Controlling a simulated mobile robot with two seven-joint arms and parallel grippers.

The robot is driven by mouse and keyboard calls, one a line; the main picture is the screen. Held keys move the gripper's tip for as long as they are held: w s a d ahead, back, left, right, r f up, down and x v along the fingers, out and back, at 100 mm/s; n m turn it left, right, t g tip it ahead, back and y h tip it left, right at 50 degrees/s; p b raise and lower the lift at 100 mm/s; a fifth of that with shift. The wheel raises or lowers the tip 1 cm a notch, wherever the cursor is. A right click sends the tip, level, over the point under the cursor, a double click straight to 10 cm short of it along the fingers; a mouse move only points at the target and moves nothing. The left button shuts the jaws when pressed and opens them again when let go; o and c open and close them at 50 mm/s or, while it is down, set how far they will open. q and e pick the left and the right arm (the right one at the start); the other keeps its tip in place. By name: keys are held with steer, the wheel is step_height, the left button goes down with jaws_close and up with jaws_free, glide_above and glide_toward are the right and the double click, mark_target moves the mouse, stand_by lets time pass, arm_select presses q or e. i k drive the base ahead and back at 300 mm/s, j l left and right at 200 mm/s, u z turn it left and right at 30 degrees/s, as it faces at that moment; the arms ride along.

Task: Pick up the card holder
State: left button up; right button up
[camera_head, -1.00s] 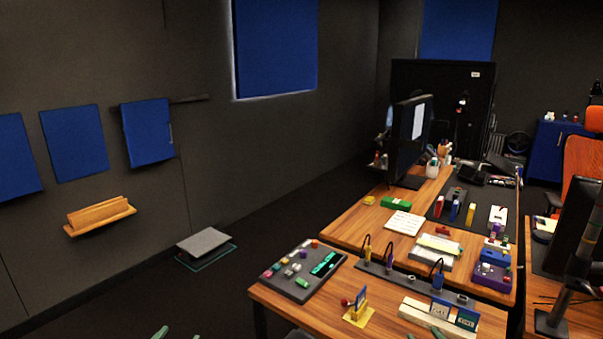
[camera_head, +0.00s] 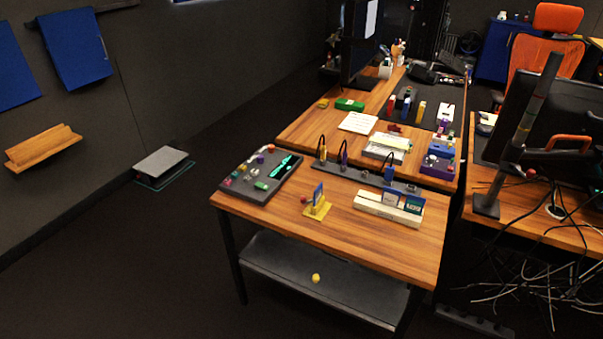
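Two things on the near desk hold cards, and I cannot tell which one the task means. A long whitish block (camera_head: 376,208) stands near the desk's right front with two blue-and-white cards (camera_head: 402,202) upright in it. To its left, a small yellow stand (camera_head: 319,209) holds one blue card (camera_head: 318,194) upright, with a small red ball (camera_head: 304,200) beside it. Neither of my grippers is in this view, and nothing touches either holder.
The near desk (camera_head: 340,236) has bare wood in front of the holders. A dark control panel (camera_head: 268,172) lies left, a grey strip with hooked cables (camera_head: 347,171) behind. A yellow ball (camera_head: 316,278) sits on the lower shelf (camera_head: 276,262). Another desk with a monitor stands right.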

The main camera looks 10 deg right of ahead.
mark_target(318, 213)
steer(key=z, duration=1.1)
steer(key=i+j, duration=0.2)
steer(key=j, duration=0.2)
steer(key=i+j+z, duration=0.1)
steer(key=i+j, duration=0.15)
steer(key=j, duration=0.15)
